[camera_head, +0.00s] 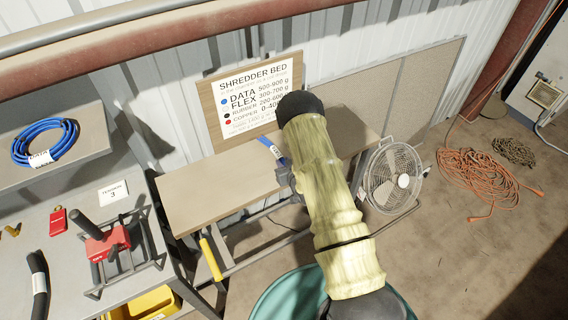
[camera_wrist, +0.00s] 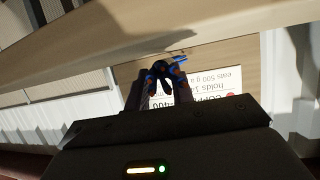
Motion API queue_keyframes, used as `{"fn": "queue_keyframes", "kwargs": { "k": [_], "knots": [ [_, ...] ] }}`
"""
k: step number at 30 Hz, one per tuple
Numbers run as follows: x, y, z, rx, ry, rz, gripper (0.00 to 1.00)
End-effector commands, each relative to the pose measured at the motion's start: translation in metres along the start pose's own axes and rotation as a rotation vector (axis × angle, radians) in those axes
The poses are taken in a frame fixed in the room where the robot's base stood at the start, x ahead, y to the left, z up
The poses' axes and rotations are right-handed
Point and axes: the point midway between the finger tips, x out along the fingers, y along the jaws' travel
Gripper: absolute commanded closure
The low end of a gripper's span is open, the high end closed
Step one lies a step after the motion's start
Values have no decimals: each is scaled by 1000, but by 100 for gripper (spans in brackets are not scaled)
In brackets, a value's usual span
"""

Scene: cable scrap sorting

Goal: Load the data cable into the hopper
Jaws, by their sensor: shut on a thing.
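My gripper (camera_wrist: 160,88) is shut on a blue cable (camera_wrist: 166,70) in the wrist view. The held cable is partly in shadow and shows small orange patches. In the head view a short blue piece with a white label (camera_head: 271,147) shows beside my arm, above the tan bench top; most of it and the gripper's fingertips are hidden behind the arm. Another blue cable coil (camera_head: 45,143), labelled DATA, lies on the grey shelf at the left. A round teal rim (camera_head: 262,300) shows at the bottom, partly behind my arm; I cannot tell whether it is the hopper.
The tan bench top (camera_head: 205,190) is bare at its left. A SHREDDER BED sign (camera_head: 250,95) stands behind it. A fan (camera_head: 393,177) stands at its right. A red tool (camera_head: 105,243) stands on the grey table. Orange cord (camera_head: 475,175) lies on the floor.

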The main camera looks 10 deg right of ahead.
Motion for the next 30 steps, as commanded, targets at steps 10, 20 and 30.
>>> {"fn": "queue_keyframes", "kwargs": {
  "k": [10,20,30],
  "knots": [
    [8,0,9,0,1,1,99],
    [8,0,9,0,1,0,54],
    [-1,0,9,0,1,1,54]
  ]
}}
